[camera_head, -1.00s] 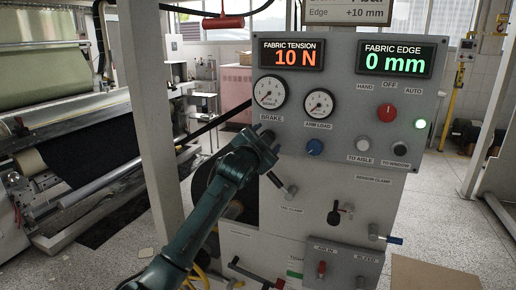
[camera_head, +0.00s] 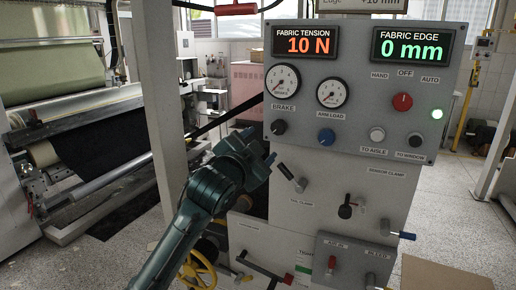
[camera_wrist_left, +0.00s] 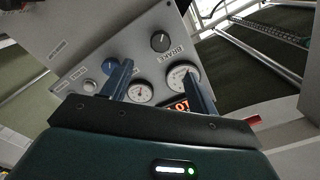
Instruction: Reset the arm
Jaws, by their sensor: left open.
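My left gripper (camera_head: 270,161) is at the left edge of the grey control panel (camera_head: 460,70), below and left of the black BRAKE knob (camera_head: 278,127). In the left wrist view its two blue fingers (camera_wrist_left: 158,85) are spread apart with nothing between them. The panel, with the BRAKE knob (camera_wrist_left: 160,41) and two gauges, lies beyond the fingers and appears rotated. The displays read 10 N and 0 mm. My right gripper is not in view.
Below the panel are a tail clamp handle (camera_head: 291,178), a black lever (camera_head: 347,208), a blue-tipped handle (camera_head: 398,234) and a red lever (camera_head: 264,269). A white post (camera_head: 160,100) and a fabric machine (camera_head: 60,120) stand left. Open floor (camera_head: 450,215) lies right.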

